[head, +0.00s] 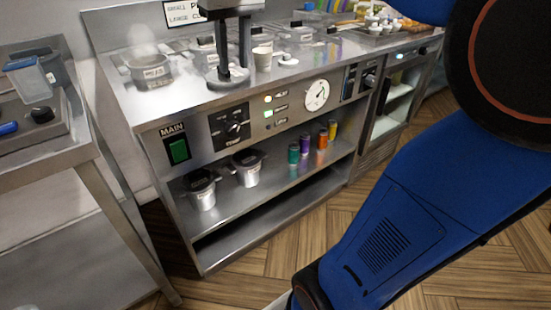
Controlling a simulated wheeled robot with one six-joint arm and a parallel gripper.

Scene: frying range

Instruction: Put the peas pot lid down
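My gripper (235,72) points straight down over the left part of the steel range top. Its two dark fingers are apart, with a gap visible between them. A round grey lid (212,84) lies at the fingertips, low over or on the steel top; I cannot tell whether it touches. The left fingertip is over the lid's middle and hides its knob. I see nothing clamped between the fingers. A lidded pot (152,72) stands to the left. Its label is too small to read, so I cannot tell which pot holds peas.
A pale cup (262,60) and a small lid (288,60) stand close right of my gripper. More lidded wells (300,36) lie behind. The front panel carries a gauge (316,95). Two pots (248,172) and several coloured jars (321,141) stand on the shelf below.

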